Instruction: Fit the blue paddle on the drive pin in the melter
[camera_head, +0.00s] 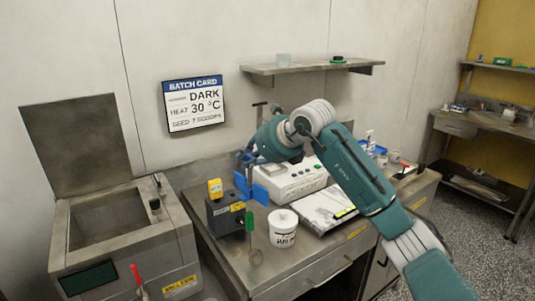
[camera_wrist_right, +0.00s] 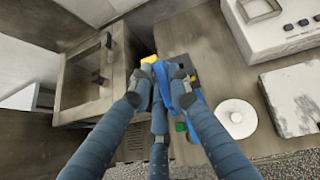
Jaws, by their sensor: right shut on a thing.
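The blue paddle (camera_head: 260,193) is held in my right gripper (camera_head: 246,165), above the left part of the bench. In the right wrist view the blue paddle (camera_wrist_right: 182,94) shows between the fingers of the right gripper (camera_wrist_right: 160,82), partly hidden by them. The melter (camera_head: 182,243) is an open steel box at the left with its lid raised. In the right wrist view the melter (camera_wrist_right: 122,65) lies left of the gripper, apart from the paddle. I cannot make out the drive pin in the melter with certainty. My left gripper is not in view.
A dark holder block (camera_head: 222,217) with yellow and green pieces stands below the paddle. A white tub (camera_head: 283,238) and a white machine (camera_head: 297,184) stand to its right on the steel bench (camera_head: 240,262).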

